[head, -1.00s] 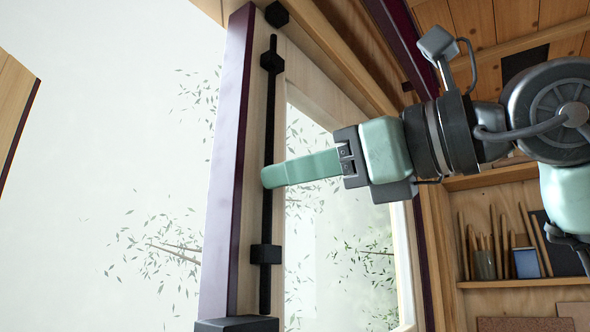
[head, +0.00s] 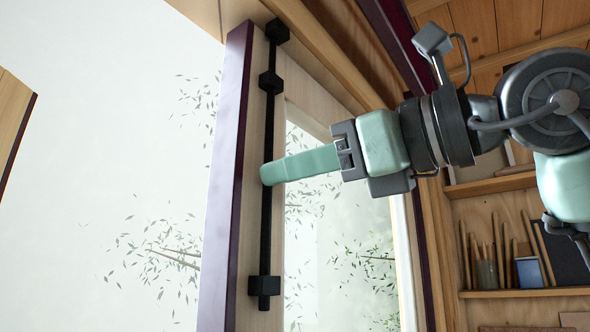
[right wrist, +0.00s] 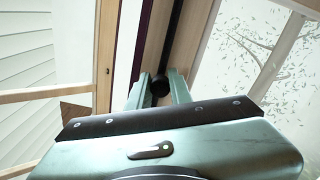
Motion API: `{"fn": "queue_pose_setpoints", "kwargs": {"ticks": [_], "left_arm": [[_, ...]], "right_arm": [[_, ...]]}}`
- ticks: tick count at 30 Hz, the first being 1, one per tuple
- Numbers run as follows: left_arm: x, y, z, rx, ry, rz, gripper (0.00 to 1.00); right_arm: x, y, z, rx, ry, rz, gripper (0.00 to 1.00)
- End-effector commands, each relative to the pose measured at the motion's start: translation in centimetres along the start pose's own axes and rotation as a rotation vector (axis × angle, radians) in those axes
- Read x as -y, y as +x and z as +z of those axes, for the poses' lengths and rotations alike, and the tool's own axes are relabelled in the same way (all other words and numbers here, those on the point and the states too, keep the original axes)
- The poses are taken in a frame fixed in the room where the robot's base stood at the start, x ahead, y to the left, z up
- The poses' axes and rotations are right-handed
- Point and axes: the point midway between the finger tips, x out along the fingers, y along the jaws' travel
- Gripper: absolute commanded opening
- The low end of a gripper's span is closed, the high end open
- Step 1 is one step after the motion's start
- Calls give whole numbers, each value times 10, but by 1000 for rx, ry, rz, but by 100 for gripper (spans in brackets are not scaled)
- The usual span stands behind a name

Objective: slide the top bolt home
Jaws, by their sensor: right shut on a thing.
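The top bolt is a long black rod (head: 266,225) upright on the edge of a wooden door leaf (head: 242,215). It runs through an upper guide block (head: 270,82) and a lower guide block (head: 265,285). Its upper end meets the black keeper block (head: 277,31) on the frame above, with no visible gap. A short tail shows below the lower guide. My right gripper (head: 268,173) reaches in from the right at mid-rod. In the right wrist view its fingers are closed around a round black knob (right wrist: 160,86) on the bolt. My left gripper is out of view.
A glazed panel (head: 310,225) lies right of the bolt, with leafy branches beyond. The header beam (head: 330,50) crosses above. A shelf (head: 525,293) with brushes and jars stands at the right. Left of the door edge is open.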

Motion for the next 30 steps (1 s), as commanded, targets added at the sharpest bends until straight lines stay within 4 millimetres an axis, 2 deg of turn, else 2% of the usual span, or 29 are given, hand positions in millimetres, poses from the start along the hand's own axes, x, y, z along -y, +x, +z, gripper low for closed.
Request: {"fn": "queue_pose_setpoints", "kwargs": {"ticks": [3, 4, 6, 17, 30], "left_arm": [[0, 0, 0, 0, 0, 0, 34], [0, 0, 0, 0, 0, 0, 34], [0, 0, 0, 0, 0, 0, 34], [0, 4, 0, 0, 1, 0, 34], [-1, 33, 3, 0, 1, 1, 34]], "right_arm": [[4, -4, 6, 19, 1, -10, 0], [4, -4, 6, 20, 1, -11, 29], [4, -3, 6, 19, 1, -11, 42], [2, -6, 2, 12, 1, -8, 42], [2, -73, 2, 16, 1, -11, 42]]}}
